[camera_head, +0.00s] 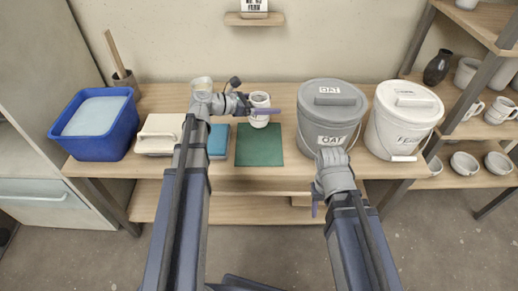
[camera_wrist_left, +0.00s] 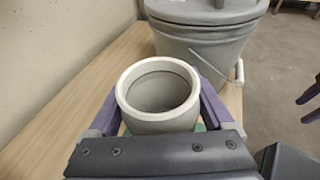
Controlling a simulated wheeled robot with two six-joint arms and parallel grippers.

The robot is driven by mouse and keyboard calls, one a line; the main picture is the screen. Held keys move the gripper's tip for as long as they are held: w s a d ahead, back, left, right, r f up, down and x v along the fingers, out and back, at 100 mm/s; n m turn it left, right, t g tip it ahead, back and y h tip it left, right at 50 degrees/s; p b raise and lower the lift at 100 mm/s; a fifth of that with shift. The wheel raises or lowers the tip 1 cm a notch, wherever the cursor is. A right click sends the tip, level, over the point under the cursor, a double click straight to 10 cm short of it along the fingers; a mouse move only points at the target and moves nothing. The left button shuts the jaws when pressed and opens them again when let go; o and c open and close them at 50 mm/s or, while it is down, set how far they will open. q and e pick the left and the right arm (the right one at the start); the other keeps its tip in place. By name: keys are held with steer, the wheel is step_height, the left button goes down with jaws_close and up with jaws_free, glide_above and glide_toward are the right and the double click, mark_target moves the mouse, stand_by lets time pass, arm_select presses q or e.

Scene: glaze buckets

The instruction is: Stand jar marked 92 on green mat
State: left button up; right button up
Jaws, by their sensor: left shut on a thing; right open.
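My left gripper (camera_head: 264,111) is shut on a pale jar (camera_head: 259,121), with one finger on each side of it. In the left wrist view the jar (camera_wrist_left: 158,121) is upright, open-topped and empty-looking between the purple fingers. The number on it is not readable. The green mat (camera_head: 259,149) lies flat on the table, and the jar overlaps its back edge in the head view. I cannot tell whether the jar's base touches the mat. My right gripper (camera_head: 317,198) is open and empty, in front of the table edge.
A blue sponge-like block (camera_head: 218,141) lies just left of the mat. A grey lidded bucket (camera_head: 327,118) stands close on its right, with a white bucket (camera_head: 403,118) beyond. A beige-lidded box (camera_head: 158,134) and blue tub (camera_head: 93,124) are at left.

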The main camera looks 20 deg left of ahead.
mark_target(267, 119)
arm_select(q)
steer(key=shift+f+b, duration=3.15)
steer(key=shift+f, duration=0.1)
step_height(267, 119, down, 4)
steer(key=b, duration=0.3)
steer(key=shift+r+b, duration=0.25)
steer(key=shift+b, duration=0.1)
steer(key=shift+f, duration=0.15)
steer(key=o, duration=1.5)
